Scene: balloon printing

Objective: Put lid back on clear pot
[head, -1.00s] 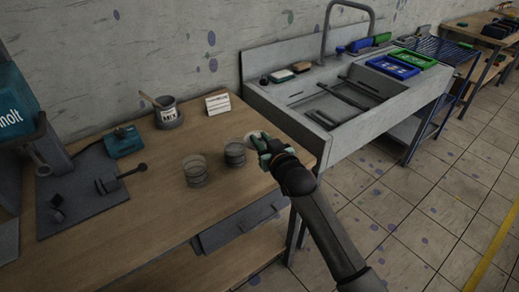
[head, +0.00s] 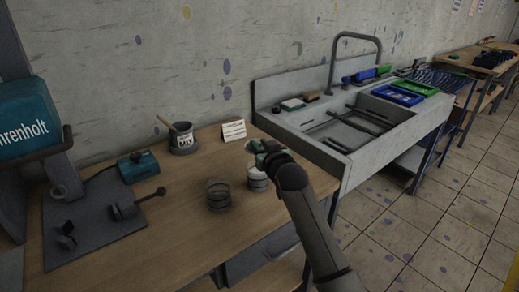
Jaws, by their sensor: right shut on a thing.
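Two small clear, greyish pots stand on the wooden table: the left pot (head: 218,196) and the right pot (head: 257,181). The left pot stands nearer to me. My right gripper (head: 263,154) has dark green fingers and is just above the back of the right pot, with the arm coming in from the lower right. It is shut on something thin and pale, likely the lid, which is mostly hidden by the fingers. I cannot tell whether it touches the pot's rim. My left gripper is out of view.
A grey ink tin (head: 183,142) with a stick and a white card (head: 233,131) stand behind the pots. A dark mat (head: 95,228) with a teal device (head: 138,166) lies left. A sink (head: 350,125) stands right. Bare tabletop (head: 190,240) lies in front.

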